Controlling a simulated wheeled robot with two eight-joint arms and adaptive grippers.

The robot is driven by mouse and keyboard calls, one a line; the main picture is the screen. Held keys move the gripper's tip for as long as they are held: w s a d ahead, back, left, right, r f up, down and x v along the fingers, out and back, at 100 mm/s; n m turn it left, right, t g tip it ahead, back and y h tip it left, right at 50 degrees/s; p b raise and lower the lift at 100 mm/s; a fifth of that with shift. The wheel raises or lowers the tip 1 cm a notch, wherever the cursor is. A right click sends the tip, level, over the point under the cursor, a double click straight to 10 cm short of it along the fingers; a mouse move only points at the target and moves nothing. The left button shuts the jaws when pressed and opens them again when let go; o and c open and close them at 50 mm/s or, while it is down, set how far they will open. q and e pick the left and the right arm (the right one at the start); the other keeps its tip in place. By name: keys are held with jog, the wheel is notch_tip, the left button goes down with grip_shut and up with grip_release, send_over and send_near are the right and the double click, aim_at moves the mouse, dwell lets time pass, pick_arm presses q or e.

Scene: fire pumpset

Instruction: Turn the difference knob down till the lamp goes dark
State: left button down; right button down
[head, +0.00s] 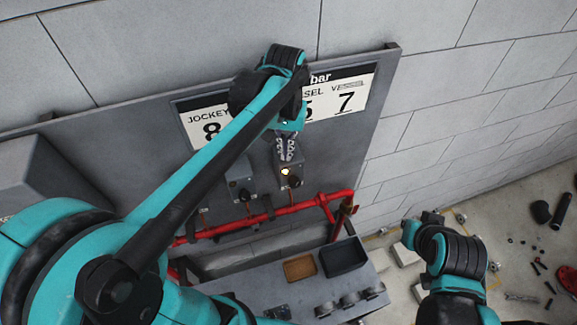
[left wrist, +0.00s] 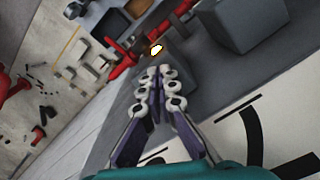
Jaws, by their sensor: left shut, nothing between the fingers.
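The control box (head: 290,160) on the grey panel carries a lamp (head: 285,171) that glows bright yellow-white. A dark knob (head: 295,182) sits just below and right of the lamp. My left gripper (head: 286,154) is shut and empty, in front of the upper part of this box, above the lamp. In the left wrist view the shut fingers (left wrist: 160,72) point towards the glowing lamp (left wrist: 156,49), with part of the box behind them. I cannot make out the knob there. I cannot tell whether the fingertips touch the box.
A second box (head: 240,180) with a knob is to the left. Number plates (head: 345,97) are above, partly hidden by my left arm. Red pipes (head: 290,208) run below. A bench holds a dark tray (head: 344,256) and a brown tray (head: 299,268). Loose parts litter the floor at right.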

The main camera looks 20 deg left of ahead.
aim_at(287, 162)
pick_arm(q)
jog(key=shift+a, duration=0.15)
jog(key=shift+w, duration=0.1)
jog(key=shift+w+d, duration=0.1)
jog(key=shift+d, duration=0.1)
jog(key=shift+r, duration=0.1)
dwell(0.6)
dwell(0.4)
jog(key=r+p, duration=0.1)
jog(key=r, duration=0.1)
jog(key=r+p, duration=0.3)
jog(key=r, duration=0.1)
jog(key=shift+s, duration=0.25)
jog(key=shift+f, duration=0.1)
